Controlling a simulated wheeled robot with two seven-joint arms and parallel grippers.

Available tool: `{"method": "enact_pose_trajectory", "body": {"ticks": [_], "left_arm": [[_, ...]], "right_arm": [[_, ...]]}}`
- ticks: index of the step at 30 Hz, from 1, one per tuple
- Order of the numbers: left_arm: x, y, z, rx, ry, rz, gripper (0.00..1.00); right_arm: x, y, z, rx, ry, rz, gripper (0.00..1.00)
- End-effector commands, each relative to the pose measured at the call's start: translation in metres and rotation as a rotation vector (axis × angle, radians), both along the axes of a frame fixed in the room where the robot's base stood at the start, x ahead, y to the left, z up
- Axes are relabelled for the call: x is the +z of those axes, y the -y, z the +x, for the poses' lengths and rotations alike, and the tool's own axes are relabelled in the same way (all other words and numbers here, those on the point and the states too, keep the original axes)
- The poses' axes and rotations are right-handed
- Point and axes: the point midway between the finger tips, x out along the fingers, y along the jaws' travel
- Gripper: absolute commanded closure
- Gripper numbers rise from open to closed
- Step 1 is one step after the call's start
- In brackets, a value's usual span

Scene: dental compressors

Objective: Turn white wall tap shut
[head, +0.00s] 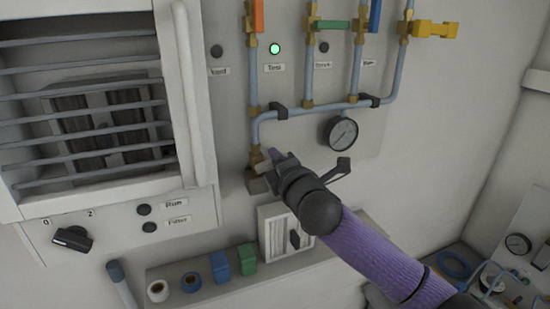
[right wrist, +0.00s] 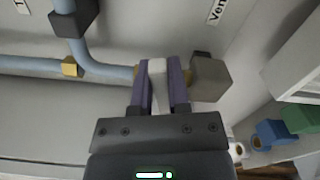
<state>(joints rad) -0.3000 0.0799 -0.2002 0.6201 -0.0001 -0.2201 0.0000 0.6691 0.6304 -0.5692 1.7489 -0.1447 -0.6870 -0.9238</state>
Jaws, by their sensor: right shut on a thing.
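The white tap's handle (right wrist: 157,80) stands between the two purple fingers of my right gripper (right wrist: 158,72) in the right wrist view. The fingers are shut on it from both sides. In the head view my right gripper (head: 272,160) reaches the lower left end of the blue-grey wall pipe (head: 330,108), at a brass fitting (head: 256,157). The gripper hides the white handle there. A grey block (right wrist: 210,78) sits beside the fingers in the right wrist view. My left gripper is not in view.
Orange (head: 258,15), green (head: 333,25), blue (head: 375,15) and yellow (head: 435,29) tap handles are higher on the pipes. A round gauge (head: 341,133) hangs right of my gripper. A louvred cabinet (head: 90,100) stands left. A ledge (head: 215,290) with tape rolls lies below.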

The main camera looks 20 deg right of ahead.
Motion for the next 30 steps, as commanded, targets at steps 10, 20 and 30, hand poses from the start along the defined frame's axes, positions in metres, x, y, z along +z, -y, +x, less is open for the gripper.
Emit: {"method": "enact_pose_trajectory", "body": {"ticks": [10,20,30], "left_arm": [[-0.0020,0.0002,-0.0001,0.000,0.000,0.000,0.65],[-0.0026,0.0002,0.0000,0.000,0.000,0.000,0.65],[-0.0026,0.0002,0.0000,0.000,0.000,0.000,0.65]], "right_arm": [[-0.0071,0.0014,0.0001,-0.001,-0.007,0.208,1.00],[-0.0095,0.0017,0.0002,-0.001,-0.010,0.288,1.00],[-0.0099,0.0015,0.0002,-0.001,-0.011,0.296,1.00]]}}
